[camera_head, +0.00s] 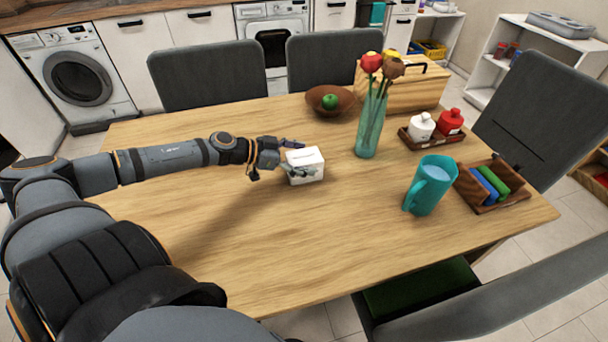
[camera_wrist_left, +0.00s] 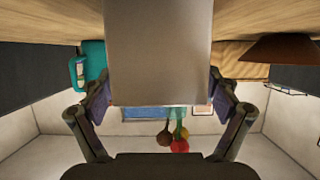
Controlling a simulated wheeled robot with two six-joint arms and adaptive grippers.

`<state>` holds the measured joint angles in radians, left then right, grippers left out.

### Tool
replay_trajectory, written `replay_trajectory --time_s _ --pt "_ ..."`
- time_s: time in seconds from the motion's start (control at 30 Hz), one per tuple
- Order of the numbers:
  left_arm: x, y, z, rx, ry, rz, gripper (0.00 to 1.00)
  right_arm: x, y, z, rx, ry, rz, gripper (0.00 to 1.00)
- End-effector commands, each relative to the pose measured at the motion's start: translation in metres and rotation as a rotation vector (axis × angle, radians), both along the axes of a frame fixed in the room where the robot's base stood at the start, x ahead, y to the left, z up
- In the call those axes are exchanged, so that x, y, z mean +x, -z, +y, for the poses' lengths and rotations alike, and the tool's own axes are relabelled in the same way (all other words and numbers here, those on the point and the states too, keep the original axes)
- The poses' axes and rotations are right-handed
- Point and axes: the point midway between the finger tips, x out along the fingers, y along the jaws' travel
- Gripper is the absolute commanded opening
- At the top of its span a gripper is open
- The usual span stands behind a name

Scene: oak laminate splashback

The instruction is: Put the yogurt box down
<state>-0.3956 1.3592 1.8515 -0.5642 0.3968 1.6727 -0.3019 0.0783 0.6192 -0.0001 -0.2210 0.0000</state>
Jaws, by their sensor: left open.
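The yogurt box (camera_head: 305,165) is a small white box that appears to stand on the wooden table (camera_head: 230,240), left of the vase. My left gripper (camera_head: 294,158) reaches it from the left, with its fingers on either side of the box. In the left wrist view, which is upside down, the box (camera_wrist_left: 158,50) fills the middle as a plain greyish face between the open fingers. Its far side is hidden there. I cannot tell whether the fingers touch it. My right gripper is not in view.
A teal glass vase (camera_head: 371,125) with flowers stands right of the box. A brown bowl (camera_head: 325,107) with a green apple is behind it. A teal pitcher (camera_head: 430,184), a condiment tray (camera_head: 430,140) and a wooden holder (camera_head: 490,205) are at right. The front left tabletop is clear.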

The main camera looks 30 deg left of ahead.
Motion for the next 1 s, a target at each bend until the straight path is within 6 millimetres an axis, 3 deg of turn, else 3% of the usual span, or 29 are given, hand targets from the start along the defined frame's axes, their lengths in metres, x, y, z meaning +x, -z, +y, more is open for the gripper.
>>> replay_trajectory --time_s 0.23,0.77,1.0 --pt "0.0003 -0.0012 -0.0003 -0.001 0.0 0.001 0.87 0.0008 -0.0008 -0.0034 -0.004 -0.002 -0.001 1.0" --pt "0.0002 -0.0008 -0.0001 -0.001 0.0 0.001 0.15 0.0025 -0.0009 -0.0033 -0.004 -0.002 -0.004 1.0" --pt "0.0003 -0.0022 -0.0002 0.0 0.0 0.0 0.15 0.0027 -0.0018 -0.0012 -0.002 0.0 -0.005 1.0"
